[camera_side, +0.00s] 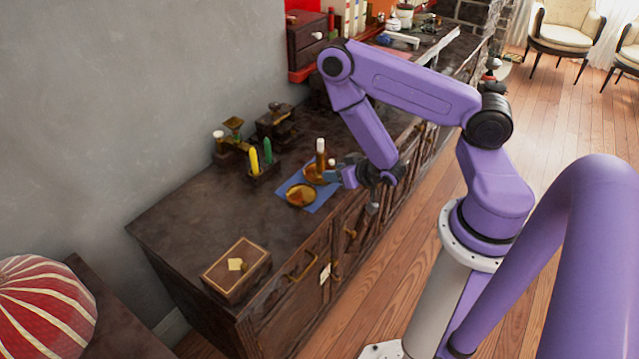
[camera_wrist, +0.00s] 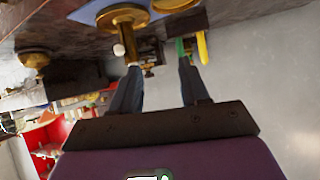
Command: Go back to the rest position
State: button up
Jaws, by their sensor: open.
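My gripper (camera_side: 342,174) is open, level with the near edge of the dark cabinet top, close beside a brass candlestick (camera_side: 320,160) with a white top. The candlestick stands on a brass dish (camera_side: 311,177) on a blue mat (camera_side: 318,201); a second brass dish (camera_side: 302,194) lies in front of it. In the wrist view, which is turned over, my two fingers (camera_wrist: 160,70) are spread with nothing held between them. The candlestick (camera_wrist: 132,45) shows by the left finger, and green (camera_wrist: 181,48) and yellow (camera_wrist: 202,47) sticks show beyond the right one.
The yellow (camera_side: 254,161) and green (camera_side: 267,151) sticks stand in a dark holder behind the mat. A wooden box (camera_side: 236,272) is at the cabinet's near left.

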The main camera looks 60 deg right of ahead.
jog(key=s+a+r+n+g+y, duration=0.25)
jog(key=a+r+n, duration=0.2)
jog(key=a, duration=0.55)
jog(key=s+a+r+n+g+y, duration=0.25)
jog(key=a+r+g, duration=0.2)
jog(key=a, duration=0.55)
jog(key=s+d+r+n+g+h, duration=0.2)
jog(key=s+r+n, duration=0.6)
jog(key=s+r, duration=0.5)
jog(key=s+d+g, duration=0.1)
jog(key=s+g, duration=0.1)
jog(key=s, duration=0.1)
jog(key=shift+d+r+n, duration=0.15)
jog(key=shift+r+n, duration=0.2)
jog(key=shift+n, duration=0.05)
